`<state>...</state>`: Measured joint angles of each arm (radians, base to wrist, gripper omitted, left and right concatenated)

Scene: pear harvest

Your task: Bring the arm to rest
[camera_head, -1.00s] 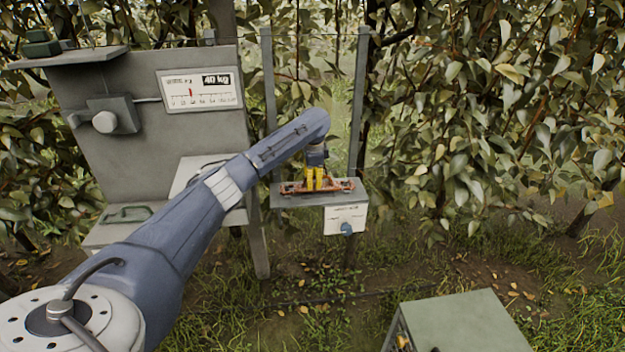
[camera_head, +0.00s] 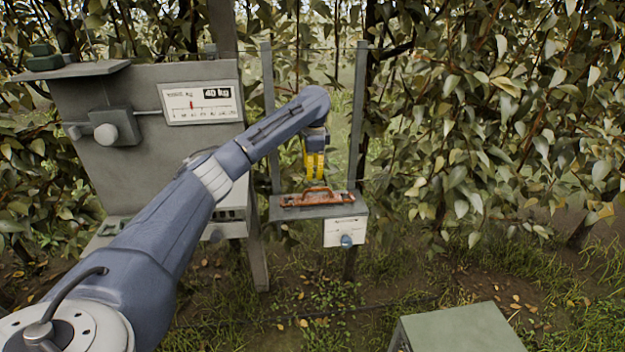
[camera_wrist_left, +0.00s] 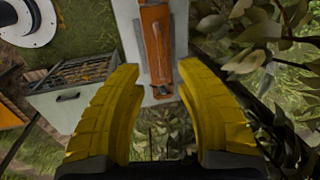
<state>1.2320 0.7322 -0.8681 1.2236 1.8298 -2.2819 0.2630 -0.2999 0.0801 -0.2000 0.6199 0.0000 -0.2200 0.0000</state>
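My left gripper (camera_head: 314,177) hangs with its yellow fingers pointing down, just above an orange-red tool with a raised handle (camera_head: 318,196). The tool lies on a small grey shelf (camera_head: 350,208). In the left wrist view, the yellow fingers (camera_wrist_left: 160,68) are spread apart with nothing between them. The orange tool (camera_wrist_left: 157,50) shows beyond the fingertips, apart from them. My right gripper is in neither view.
A grey weighing panel with a 40 kg dial (camera_head: 200,103) stands at the left. A green-grey box (camera_head: 462,328) stands at the lower right. Dense foliage (camera_head: 500,110) fills the back and right.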

